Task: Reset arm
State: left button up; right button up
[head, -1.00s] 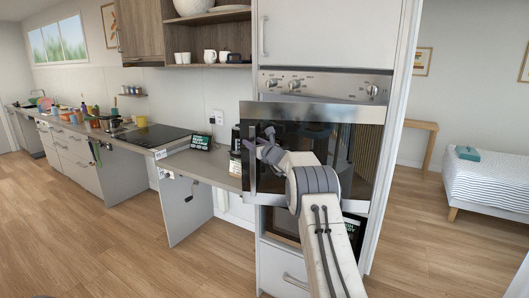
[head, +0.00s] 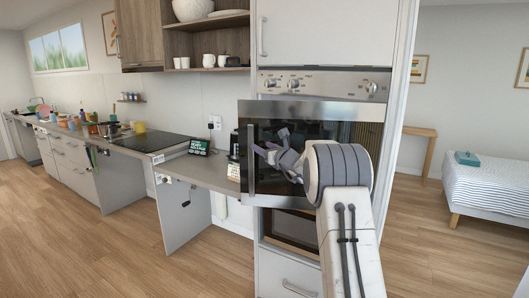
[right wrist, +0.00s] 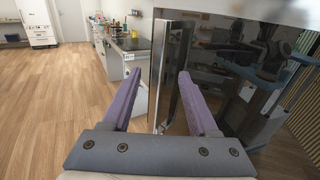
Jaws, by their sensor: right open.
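My right gripper (head: 270,143) is open and empty in front of the dark glass of the oven door (head: 330,135). In the head view its fingers are just right of the upright door handle (head: 251,165). In the right wrist view the two purple fingers (right wrist: 158,80) are spread apart, with the handle bar (right wrist: 160,65) showing in the gap beyond them. I cannot tell whether they touch it. The door's left edge stands out from the cabinet, so it looks partly open. My left gripper is not in view.
A counter (head: 210,175) with a hob (head: 155,138) and a small dark display (head: 199,147) runs left of the oven. A second appliance (head: 292,230) sits below the door. A bed (head: 490,190) stands at right. Wooden floor is clear at the left front.

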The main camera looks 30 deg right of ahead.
jog(key=shift+s, duration=0.25)
dwell(0.4)
